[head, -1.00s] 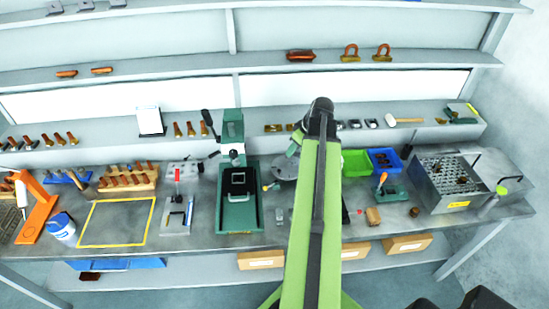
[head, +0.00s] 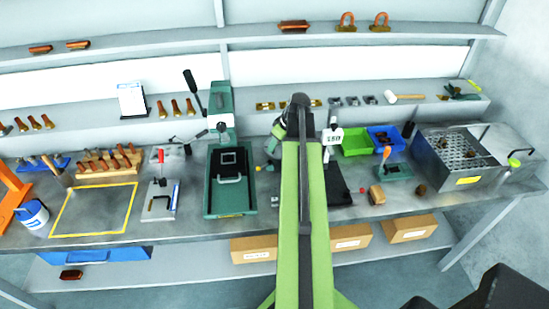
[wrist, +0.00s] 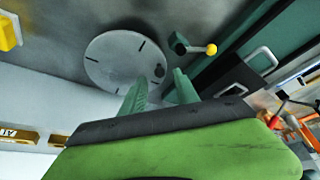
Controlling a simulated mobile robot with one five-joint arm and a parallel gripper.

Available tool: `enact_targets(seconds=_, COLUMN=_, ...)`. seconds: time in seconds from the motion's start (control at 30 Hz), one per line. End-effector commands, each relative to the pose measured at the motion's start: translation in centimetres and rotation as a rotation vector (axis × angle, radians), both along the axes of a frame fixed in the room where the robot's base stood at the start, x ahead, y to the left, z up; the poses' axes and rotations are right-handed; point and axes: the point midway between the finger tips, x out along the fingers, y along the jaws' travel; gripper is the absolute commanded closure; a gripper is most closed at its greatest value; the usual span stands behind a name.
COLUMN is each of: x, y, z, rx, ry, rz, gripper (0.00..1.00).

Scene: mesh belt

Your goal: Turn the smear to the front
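In the wrist view a round light-grey disc (wrist: 112,62) lies on the grey bench, with several short black marks near its rim. A small dark spot (wrist: 159,70), possibly the smear, is near the disc's edge on the side of my fingers. My gripper (wrist: 158,85) is open, with two green fingers apart and nothing seen between them. Its tips point at the bench near the disc's edge; I cannot tell whether they touch. In the head view my arm hides the disc and my gripper.
A green press (head: 230,180) stands left of my arm. To the right are a green bin (head: 357,141), a blue bin (head: 385,138) and a metal box (head: 440,172). A yellow-outlined area (head: 95,222) is bare.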

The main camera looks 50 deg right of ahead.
Motion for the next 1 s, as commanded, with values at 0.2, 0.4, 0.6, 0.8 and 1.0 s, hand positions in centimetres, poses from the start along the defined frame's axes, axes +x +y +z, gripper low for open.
enact_targets(seconds=0.2, x=0.92, y=0.04, z=-2.34, rx=-0.001, ry=0.000, rz=0.001, gripper=0.63)
enact_targets(seconds=0.4, x=0.89, y=0.05, z=-2.10, rx=-0.001, ry=0.000, rz=0.000, gripper=0.63)
enact_targets(seconds=0.6, x=0.86, y=0.04, z=-2.10, rx=-0.001, ry=0.000, rz=0.000, gripper=0.88)
enact_targets(seconds=0.8, x=0.84, y=0.02, z=-2.11, rx=-0.001, ry=0.000, rz=-0.001, gripper=1.00)
enact_targets(seconds=1.0, x=0.83, y=0.01, z=-2.11, rx=-0.001, ry=0.000, rz=-0.001, gripper=1.00)
